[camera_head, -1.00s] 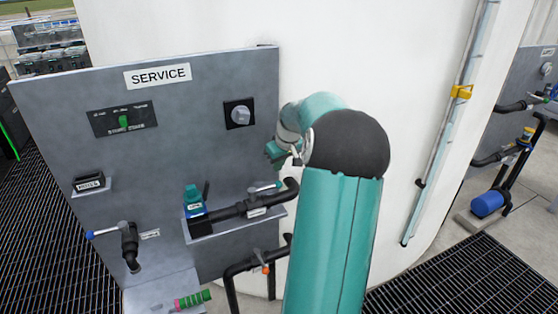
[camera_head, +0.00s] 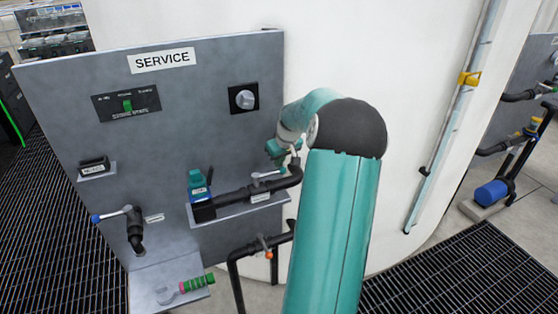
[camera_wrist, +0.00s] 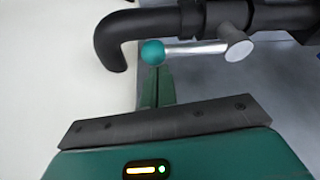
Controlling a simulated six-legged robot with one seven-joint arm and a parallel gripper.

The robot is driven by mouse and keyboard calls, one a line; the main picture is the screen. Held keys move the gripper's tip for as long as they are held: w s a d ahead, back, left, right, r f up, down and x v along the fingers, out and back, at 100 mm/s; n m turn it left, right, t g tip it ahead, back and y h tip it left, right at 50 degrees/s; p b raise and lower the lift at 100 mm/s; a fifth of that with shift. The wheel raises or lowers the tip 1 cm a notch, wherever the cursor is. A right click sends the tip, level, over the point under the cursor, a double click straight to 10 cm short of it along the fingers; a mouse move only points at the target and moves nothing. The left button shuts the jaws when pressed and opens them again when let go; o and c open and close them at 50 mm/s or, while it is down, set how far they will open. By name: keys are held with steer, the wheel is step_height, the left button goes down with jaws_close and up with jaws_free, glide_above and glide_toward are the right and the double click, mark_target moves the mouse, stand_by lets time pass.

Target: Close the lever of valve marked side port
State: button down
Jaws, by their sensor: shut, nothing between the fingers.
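No label in view is readable enough to pick out the side port marking. A black pipe valve on the service panel's shelf has a short metal lever (camera_head: 266,175). In the wrist view the lever is a silver rod (camera_wrist: 195,48) running from a round pivot (camera_wrist: 238,46) to a teal ball tip (camera_wrist: 153,52). My gripper (camera_wrist: 156,76) is shut and empty, with its fingertips right at the teal ball; I cannot tell whether they touch. In the head view my gripper (camera_head: 278,150) is by the panel's right edge, just above the lever end, partly hidden by my arm.
The grey panel (camera_head: 160,100) also carries a blue-tipped lever (camera_head: 108,215) at lower left, a knob (camera_head: 243,98) and a teal-topped device (camera_head: 198,184). An orange-tipped valve (camera_head: 264,243) is below the shelf. The black pipe bends close beside my fingers (camera_wrist: 112,45).

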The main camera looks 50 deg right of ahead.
mark_target(282, 171)
steer(key=shift+s+a+m, duration=0.2)
steer(key=shift+s+m, duration=0.1)
steer(key=shift+m, duration=0.2)
steer(key=shift+s+a+m+h, duration=0.25)
steer(key=shift+s+m+h, duration=0.2)
steer(key=shift+m, duration=0.15)
steer(key=s+a+m+g, duration=0.1)
steer(key=m, duration=0.1)
steer(key=shift+s+a+m+h, duration=0.15)
steer(key=shift+s+m+h, duration=0.05)
steer(key=shift+m+h, duration=0.1)
steer(key=s+a+m, duration=0.1)
steer(key=a+m+g, duration=0.1)
steer(key=m, duration=0.1)
steer(key=shift+s+a+h, duration=0.1)
steer(key=shift+s+h, duration=0.25)
steer(key=a+m+g, duration=0.2)
steer(key=a+m, duration=0.5)
steer(key=m, duration=0.1)
steer(key=shift+s+m+g, duration=0.4)
steer(key=shift+a, duration=0.15)
steer(key=shift+r, duration=0.15)
